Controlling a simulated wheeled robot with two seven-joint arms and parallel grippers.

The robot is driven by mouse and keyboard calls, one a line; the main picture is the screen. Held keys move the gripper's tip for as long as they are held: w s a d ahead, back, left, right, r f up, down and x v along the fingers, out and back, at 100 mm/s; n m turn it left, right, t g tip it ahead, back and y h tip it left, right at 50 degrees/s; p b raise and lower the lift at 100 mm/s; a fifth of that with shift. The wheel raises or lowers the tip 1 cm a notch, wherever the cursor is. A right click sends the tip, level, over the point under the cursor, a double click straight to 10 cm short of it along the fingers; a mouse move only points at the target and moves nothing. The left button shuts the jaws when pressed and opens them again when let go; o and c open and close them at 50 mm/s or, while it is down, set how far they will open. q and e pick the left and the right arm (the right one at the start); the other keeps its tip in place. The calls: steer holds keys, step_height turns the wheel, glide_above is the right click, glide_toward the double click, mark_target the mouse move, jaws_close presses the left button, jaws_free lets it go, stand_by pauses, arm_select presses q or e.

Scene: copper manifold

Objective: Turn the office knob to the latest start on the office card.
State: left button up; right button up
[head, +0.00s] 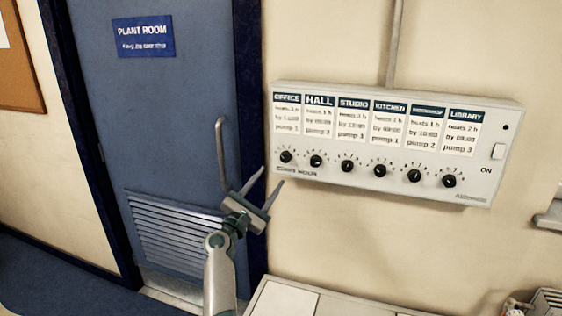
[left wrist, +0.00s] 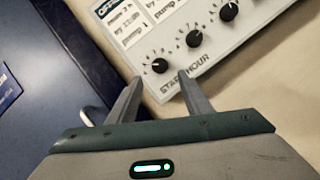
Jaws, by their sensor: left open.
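A white control panel (head: 400,186) hangs on the wall, with a row of several black knobs under printed cards. The office card (head: 287,114) is at the far left; it reads "heats" some hours, "by" a time, "pump", with digits too small to read surely. The office knob (head: 286,157) sits below it and also shows in the left wrist view (left wrist: 159,66), with a dial of small marks around it. My left gripper (head: 269,180) is open and empty, just below and left of the office knob, apart from it. In the left wrist view its fingers (left wrist: 160,88) point toward that knob. My right gripper is not in view.
The hall knob (head: 316,161) is close to the right of the office knob. A blue plant room door (head: 165,130) with a metal handle (head: 224,150) is at left. A pale surface (head: 330,301) lies below.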

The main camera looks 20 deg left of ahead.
mark_target(284, 160)
arm_select(q)
steer(key=p+x, duration=0.1)
steer(key=x, duration=0.7)
steer(key=c, duration=1)
